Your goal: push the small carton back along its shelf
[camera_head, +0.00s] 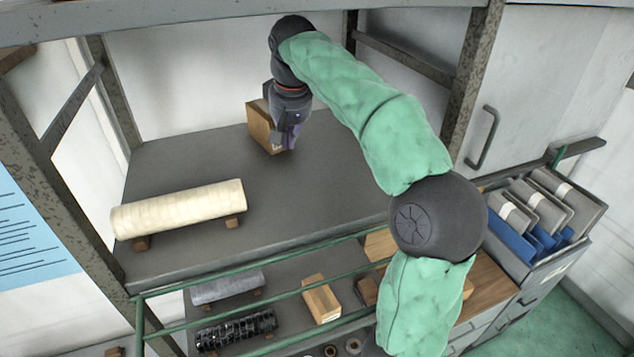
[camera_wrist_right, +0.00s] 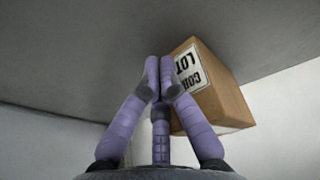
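The small carton (camera_head: 261,127) is a brown box standing on the upper grey shelf (camera_head: 330,190), towards its back. In the right wrist view the carton (camera_wrist_right: 228,97) shows a white label with black lettering and lies just right of the fingertips. My right gripper (camera_head: 288,143) points down at the carton's right side in the head view. In the wrist view its purple fingers (camera_wrist_right: 160,65) are drawn together with nothing between them. They look very close to the carton; I cannot tell whether they touch. My left gripper is not in view.
A cream roll (camera_head: 178,208) lies on wooden blocks at the shelf's front left. Grey posts (camera_head: 470,80) frame the shelf. Binders (camera_head: 540,208) stand at right.

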